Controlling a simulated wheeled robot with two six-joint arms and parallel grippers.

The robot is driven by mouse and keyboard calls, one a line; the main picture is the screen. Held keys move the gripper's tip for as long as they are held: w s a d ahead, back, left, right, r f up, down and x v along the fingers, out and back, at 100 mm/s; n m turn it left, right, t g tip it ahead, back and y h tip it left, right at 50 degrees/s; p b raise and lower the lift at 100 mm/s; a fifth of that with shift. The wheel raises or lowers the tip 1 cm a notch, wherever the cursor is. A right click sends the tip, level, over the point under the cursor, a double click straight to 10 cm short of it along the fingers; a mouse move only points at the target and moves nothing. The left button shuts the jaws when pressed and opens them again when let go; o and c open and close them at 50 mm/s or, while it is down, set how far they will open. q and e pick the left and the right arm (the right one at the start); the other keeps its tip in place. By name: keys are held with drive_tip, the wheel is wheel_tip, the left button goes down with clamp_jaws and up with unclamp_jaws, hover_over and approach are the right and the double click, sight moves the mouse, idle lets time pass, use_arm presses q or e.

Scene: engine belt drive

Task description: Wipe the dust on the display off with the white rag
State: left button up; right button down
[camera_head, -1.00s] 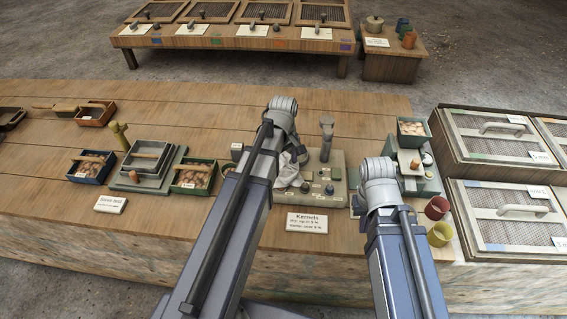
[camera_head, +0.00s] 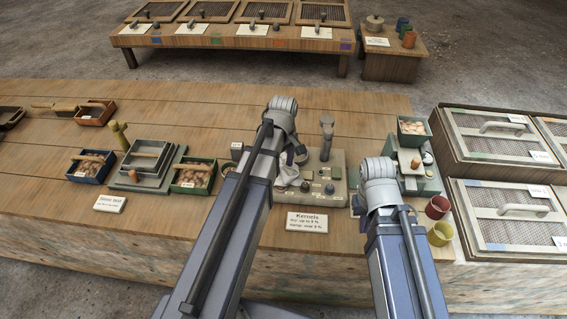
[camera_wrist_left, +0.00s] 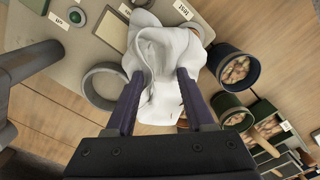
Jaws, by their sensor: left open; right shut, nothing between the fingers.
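The white rag (camera_wrist_left: 165,62) is a crumpled heap between the spread fingers of my left gripper (camera_wrist_left: 160,85) in the left wrist view. The fingers are open, one on each side of it. The rag also shows beside my left wrist in the head view (camera_head: 284,176). It lies at the edge of a grey-green control panel (camera_head: 326,170). A tan rectangle (camera_wrist_left: 112,30), which looks like the dusty display, is on the panel just beside the rag, partly covered by it. My right gripper (camera_head: 385,195) is low at the panel's right; its fingers are hidden behind the wrist.
A grey ring (camera_wrist_left: 103,87) stands close to the left finger, and a dark cup of kernels (camera_wrist_left: 235,69) is on the right. An upright lever (camera_head: 327,140) rises from the panel. The "Kernels" sign (camera_head: 307,222) stands in front. Sieve boxes (camera_head: 508,212) lie at the far right.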

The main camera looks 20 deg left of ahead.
use_arm(q)
clamp_jaws()
idle(0.5)
drive_tip(key=shift+d+r, duration=0.1)
drive_tip(key=shift+r, duration=0.1)
